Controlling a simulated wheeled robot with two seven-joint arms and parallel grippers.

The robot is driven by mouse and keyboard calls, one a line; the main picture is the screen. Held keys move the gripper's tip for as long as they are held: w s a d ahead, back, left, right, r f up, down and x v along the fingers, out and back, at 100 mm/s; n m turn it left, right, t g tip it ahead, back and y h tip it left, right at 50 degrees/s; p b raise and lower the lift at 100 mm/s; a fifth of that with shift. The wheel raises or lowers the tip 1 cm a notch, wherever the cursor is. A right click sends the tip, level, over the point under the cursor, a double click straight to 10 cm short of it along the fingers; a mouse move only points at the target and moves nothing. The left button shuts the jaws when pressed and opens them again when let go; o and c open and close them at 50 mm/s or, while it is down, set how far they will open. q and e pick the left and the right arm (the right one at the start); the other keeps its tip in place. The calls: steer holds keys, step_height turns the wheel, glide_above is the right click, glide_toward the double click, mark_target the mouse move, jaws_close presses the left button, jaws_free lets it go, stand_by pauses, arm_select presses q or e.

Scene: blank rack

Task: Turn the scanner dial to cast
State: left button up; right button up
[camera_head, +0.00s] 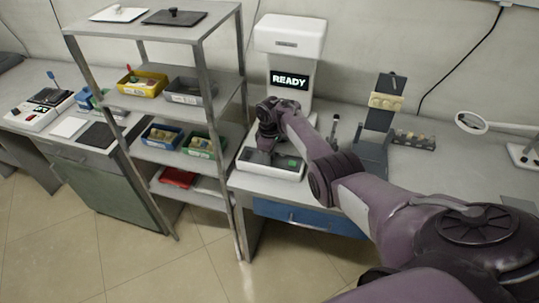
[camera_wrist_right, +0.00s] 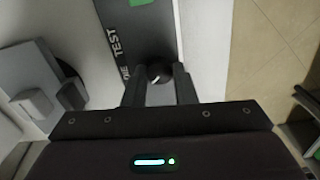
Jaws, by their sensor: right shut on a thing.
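The white scanner (camera_head: 290,38) stands on the bench against the wall, and its black screen (camera_head: 289,80) reads READY. My right gripper (camera_head: 265,152) is down at the scanner's base (camera_head: 270,169), partly hidden by my own wrist in the head view. In the right wrist view, the round black dial (camera_wrist_right: 158,70) sits between the fingers of my right gripper (camera_wrist_right: 160,78), which is shut on it. A small white mark shows on the dial. The word TEST and a second, partly hidden word are printed on the dark panel (camera_wrist_right: 142,40) beside it. My left gripper is not in view.
A grey metal shelf (camera_head: 228,100) with several coloured bins stands just left of the scanner. A dark stand (camera_head: 375,120) with beige pieces, a small rack (camera_head: 413,141) and a magnifier lamp (camera_head: 471,122) are to the right. Some bench top between them is clear.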

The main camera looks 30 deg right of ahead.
steer(key=shift+r+n, duration=0.1)
steer(key=shift+n, duration=0.4)
steer(key=o, duration=1)
steer(key=shift+r, duration=0.1)
steer(key=shift+r, duration=0.35)
step_height(320, 180, up, 7)
steer(key=shift+f+p, duration=0.1)
steer(key=shift+p, duration=0.4)
